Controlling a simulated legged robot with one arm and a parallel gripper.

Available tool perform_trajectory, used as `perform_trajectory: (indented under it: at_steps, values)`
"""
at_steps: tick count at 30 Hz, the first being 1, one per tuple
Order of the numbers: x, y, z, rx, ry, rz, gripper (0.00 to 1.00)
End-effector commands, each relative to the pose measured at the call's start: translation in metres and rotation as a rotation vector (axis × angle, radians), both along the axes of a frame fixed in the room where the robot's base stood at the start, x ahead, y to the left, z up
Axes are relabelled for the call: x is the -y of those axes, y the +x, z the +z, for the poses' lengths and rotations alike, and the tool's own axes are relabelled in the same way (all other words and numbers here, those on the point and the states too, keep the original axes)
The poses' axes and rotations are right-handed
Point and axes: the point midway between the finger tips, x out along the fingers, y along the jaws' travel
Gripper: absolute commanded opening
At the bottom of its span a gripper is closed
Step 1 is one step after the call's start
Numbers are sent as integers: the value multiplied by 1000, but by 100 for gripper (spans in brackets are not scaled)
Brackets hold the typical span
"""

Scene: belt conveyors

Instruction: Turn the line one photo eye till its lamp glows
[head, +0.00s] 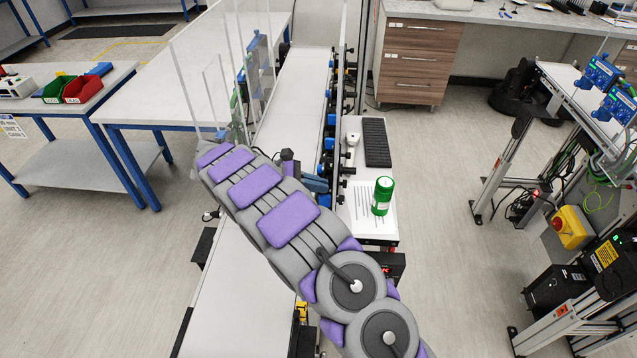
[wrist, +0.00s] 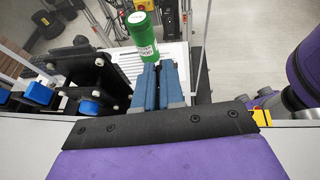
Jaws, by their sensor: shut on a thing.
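My gripper (head: 316,184) reaches across the belt to its right-hand rail. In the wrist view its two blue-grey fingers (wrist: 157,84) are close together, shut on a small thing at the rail. The fingers hide nearly all of that thing; by its place I take it for the line one photo eye, but its shape and the way it faces cannot be made out. No glowing lamp shows at the fingertips in either view.
The white belt (head: 300,95) runs away under my arm. Black brackets with blue parts (wrist: 90,72) line the rail close left of the fingers. A green canister (head: 382,196) stands on a side shelf just beyond the rail. Clear panels (head: 215,90) stand left of the belt.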

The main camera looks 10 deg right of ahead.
Motion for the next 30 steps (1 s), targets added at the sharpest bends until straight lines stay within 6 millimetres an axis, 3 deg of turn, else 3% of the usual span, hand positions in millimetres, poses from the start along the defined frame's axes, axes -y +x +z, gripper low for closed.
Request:
perform_trajectory:
  at_steps: [2, 3, 10, 20, 30]
  values:
    - [-2, 2, 0, 4, 3, 7, 0]
    - [-2, 2, 0, 4, 3, 7, 12]
    - [0, 0, 0, 4, 4, 4, 34]
    - [3, -1, 0, 4, 6, 12, 34]
    - [0, -3, -2, 7, 4, 126, 34]
